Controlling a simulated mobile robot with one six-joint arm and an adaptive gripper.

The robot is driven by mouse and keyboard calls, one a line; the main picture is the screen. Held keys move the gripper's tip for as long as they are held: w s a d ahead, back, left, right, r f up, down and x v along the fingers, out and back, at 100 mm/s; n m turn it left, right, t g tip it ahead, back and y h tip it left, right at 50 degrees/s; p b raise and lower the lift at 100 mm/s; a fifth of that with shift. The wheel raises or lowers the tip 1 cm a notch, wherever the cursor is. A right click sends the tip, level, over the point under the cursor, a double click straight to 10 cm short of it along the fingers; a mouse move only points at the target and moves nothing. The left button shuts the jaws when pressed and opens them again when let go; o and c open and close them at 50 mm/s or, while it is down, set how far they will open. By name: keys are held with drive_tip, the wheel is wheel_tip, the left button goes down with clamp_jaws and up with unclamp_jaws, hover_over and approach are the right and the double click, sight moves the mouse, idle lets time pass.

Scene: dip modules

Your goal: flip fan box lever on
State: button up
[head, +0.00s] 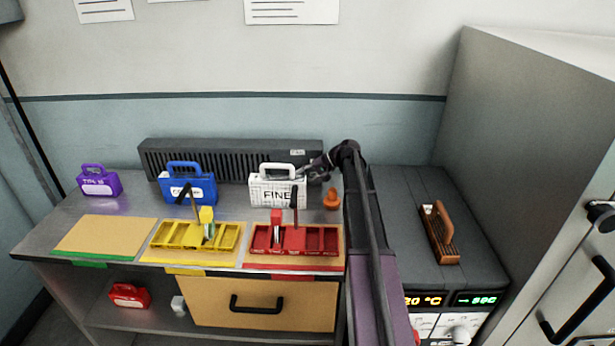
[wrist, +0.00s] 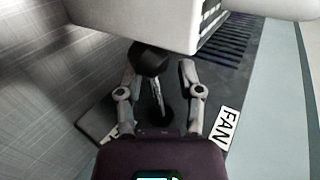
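The fan box (head: 230,158) is a long dark grey slatted unit at the back of the bench against the wall. Its white FAN label (wrist: 228,128) shows in the wrist view. The lever (wrist: 148,62) has a black knob and a thin stem rising from a dark base, tilted in the wrist view. My gripper (wrist: 158,72) is open, with one finger on each side of the lever; I see no clear grip on the knob. In the head view my gripper (head: 312,172) is at the box's right end, and the lever is not clearly seen there.
A white FINE case (head: 277,188) stands close to my gripper and fills the top of the wrist view (wrist: 150,20). An orange object (head: 331,200) is just right of it. Blue (head: 188,186) and purple (head: 98,182) cases stand left. Yellow (head: 190,236) and red (head: 290,240) trays lie in front.

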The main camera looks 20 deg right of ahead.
drive_tip(key=shift+d, duration=0.1)
drive_tip(key=c, duration=0.5)
drive_tip(key=shift+r, duration=0.1)
clamp_jaws()
drive_tip(key=shift+s+d+r+m+p, duration=0.15)
drive_tip(key=shift+s+d+m+p, duration=0.3)
drive_tip(key=shift+m, duration=0.05)
drive_tip(key=shift+s+d+m+t+h, duration=0.3)
drive_tip(key=shift+s+d+m+h, duration=0.1)
drive_tip(key=shift+m, duration=0.2)
drive_tip(key=shift+s+d+r+m+p, duration=0.3)
drive_tip(key=shift+s+r+m+p, duration=0.1)
drive_tip(key=shift+s+m, duration=0.1)
drive_tip(key=s+d+r+m+h+p, duration=0.1)
drive_tip(key=s+m, duration=0.1)
drive_tip(key=m, duration=0.2)
drive_tip(key=s+d+r+m+t+h+p, duration=0.1)
drive_tip(key=s+m+p, duration=0.1)
drive_tip(key=m, duration=0.2)
drive_tip(key=s+d+r+m+t+h+p, duration=0.1)
drive_tip(key=s+d+m, duration=0.1)
drive_tip(key=m, duration=0.2)
drive_tip(key=shift+r+m, duration=0.1)
drive_tip(key=shift+m, duration=0.3)
